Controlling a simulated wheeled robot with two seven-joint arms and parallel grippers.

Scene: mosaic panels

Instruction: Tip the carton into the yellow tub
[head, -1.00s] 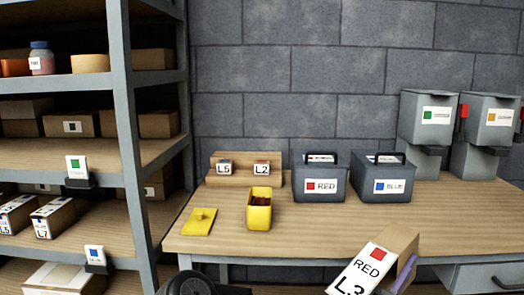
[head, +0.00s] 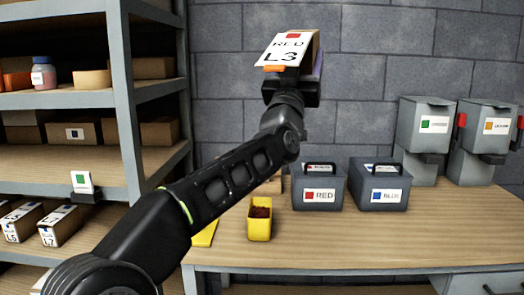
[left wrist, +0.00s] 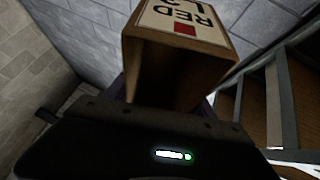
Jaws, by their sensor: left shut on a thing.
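The carton (head: 308,45), brown with a white label reading RED L3 and a red square, is held high against the wall. My left gripper (head: 292,84) is shut on it from below. In the left wrist view the carton (left wrist: 225,62) shows an open end; its inside is dark, and I cannot tell what it holds. The yellow tub (head: 260,231) stands open on the bench with reddish-brown stuff inside. The carton is far above the tub and slightly to its right. My right gripper is out of view.
A grey RED bin (head: 318,198) and a grey BLUE bin (head: 378,196) stand right of the tub. Two grey dispensers (head: 425,140) are further right. A shelf rack (head: 130,120) with boxes stands left. The front right of the bench (head: 400,240) is clear.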

